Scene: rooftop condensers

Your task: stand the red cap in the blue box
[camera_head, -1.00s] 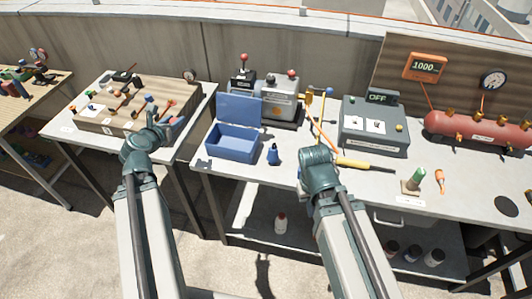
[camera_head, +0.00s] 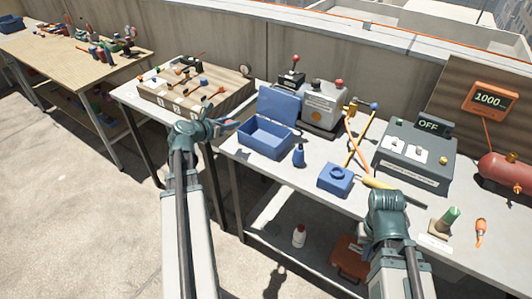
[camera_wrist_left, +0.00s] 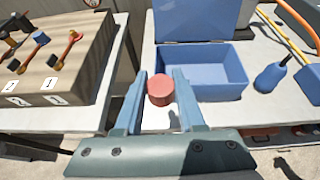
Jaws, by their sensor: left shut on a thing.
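The red cap (camera_wrist_left: 160,92) is a short round piece held between the fingertips of my left gripper (camera_wrist_left: 161,92) in the left wrist view. In the head view my left gripper (camera_head: 226,125) is at the left edge of the middle table, left of the blue box; the cap is hard to make out there. The blue box (camera_head: 262,148) stands on the table with its lid raised at the back. It looks empty in the left wrist view (camera_wrist_left: 207,93). My right arm reaches over the table's front at right; its fingers are hidden behind its wrist.
A grey machine (camera_head: 324,108) is behind.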

